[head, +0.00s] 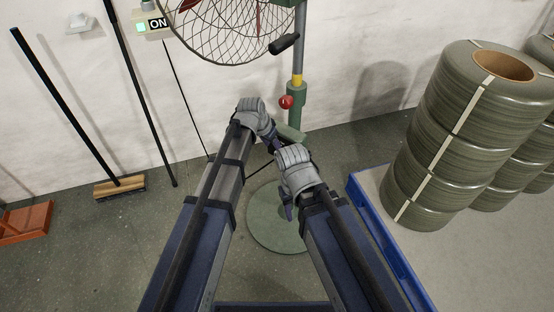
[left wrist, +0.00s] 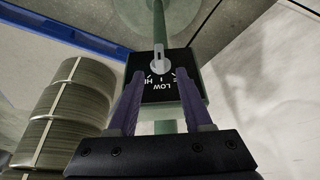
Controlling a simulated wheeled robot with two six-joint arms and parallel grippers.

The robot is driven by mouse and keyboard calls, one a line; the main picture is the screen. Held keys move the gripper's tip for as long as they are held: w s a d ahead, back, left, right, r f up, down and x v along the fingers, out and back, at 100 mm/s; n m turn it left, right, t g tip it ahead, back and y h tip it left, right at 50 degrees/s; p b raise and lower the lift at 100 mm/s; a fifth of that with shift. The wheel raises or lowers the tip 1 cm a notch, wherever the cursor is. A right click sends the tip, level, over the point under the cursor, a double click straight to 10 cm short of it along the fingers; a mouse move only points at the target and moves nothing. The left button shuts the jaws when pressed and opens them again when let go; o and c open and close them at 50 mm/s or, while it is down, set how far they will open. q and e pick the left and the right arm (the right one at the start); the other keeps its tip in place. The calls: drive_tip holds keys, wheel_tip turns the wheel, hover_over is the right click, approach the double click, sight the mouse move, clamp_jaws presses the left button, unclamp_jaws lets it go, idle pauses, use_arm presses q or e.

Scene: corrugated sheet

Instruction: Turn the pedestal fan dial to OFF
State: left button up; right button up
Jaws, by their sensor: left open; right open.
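The pedestal fan has a wire cage (head: 228,30) at the top, a grey pole with a green collar (head: 296,97) and a round green base (head: 262,222). In the left wrist view its black dial plate shows LOW and HI upside down, with a pale grey dial knob (left wrist: 158,62) on it. My left gripper (head: 273,143) is at the fan's control box, mostly hiding it in the head view. Its purple fingers (left wrist: 160,75) are open, one on each side of the knob's near end; contact cannot be told. My right gripper (head: 288,207) is open, lower, above the base.
A red ball knob (head: 286,102) is on the fan's pole. A lit ON sign (head: 157,23) is on the wall. A broom (head: 119,187) leans at the left. Stacked strapped coils (head: 440,150) stand on a blue-edged pallet (head: 388,240) at the right.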

sight(276, 152)
use_arm(q)
drive_tip(key=b+x, duration=0.7)
drive_tip(key=x, duration=0.1)
drive_tip(key=shift+r, duration=0.1)
idle(0.4)
clamp_jaws()
idle(0.4)
